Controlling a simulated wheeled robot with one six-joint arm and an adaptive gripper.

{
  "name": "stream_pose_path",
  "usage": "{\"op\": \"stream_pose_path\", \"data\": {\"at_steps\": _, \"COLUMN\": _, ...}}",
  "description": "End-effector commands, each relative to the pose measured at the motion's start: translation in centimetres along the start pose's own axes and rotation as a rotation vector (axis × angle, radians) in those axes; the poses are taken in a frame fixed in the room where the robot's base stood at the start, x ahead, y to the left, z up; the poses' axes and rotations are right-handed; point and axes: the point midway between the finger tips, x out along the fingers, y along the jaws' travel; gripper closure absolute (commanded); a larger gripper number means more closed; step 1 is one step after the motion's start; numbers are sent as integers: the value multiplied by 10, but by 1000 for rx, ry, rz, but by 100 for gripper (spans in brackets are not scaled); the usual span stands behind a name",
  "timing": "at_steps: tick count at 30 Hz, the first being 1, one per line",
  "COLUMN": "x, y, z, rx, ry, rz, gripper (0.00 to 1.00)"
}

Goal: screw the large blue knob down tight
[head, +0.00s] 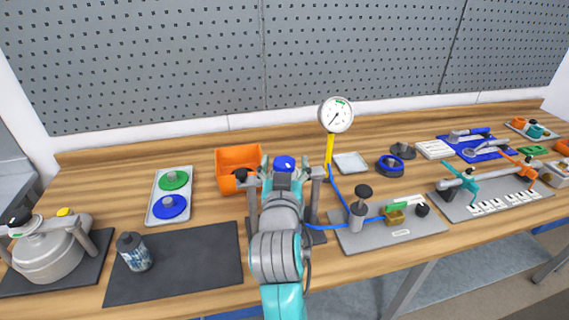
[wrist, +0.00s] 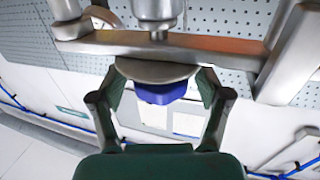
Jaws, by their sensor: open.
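The large blue knob (wrist: 160,93) sits against a round metal disc (wrist: 152,72) on a metal crossbar (wrist: 200,48) between two posts. My gripper (wrist: 163,85) is open, with one finger on each side of the disc and knob. Whether the fingertips touch them cannot be told. In the head view, a blue top (head: 284,163), seemingly the same knob, shows above my arm between the posts (head: 317,190). My arm hides the gripper and most of the stand there.
An orange bin (head: 238,158) stands close on the left, and a pressure gauge (head: 336,115) rises behind on the right. A grey plate with a valve and blue hose (head: 400,236) lies to the right. A dark mat (head: 190,265) with a can (head: 134,252) lies left.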

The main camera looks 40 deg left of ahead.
Motion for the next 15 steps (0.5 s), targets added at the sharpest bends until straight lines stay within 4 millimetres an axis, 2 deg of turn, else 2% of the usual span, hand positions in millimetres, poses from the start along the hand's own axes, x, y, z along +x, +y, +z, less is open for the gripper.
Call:
{"op": "stream_pose_path", "data": {"at_steps": 9, "x": 2, "y": 0, "z": 0, "rx": 0, "ry": 0, "rz": 0, "gripper": 24}}
{"op": "stream_pose_path", "data": {"at_steps": 15, "x": 2, "y": 0, "z": 0, "rx": 0, "ry": 0, "rz": 0, "gripper": 74}}
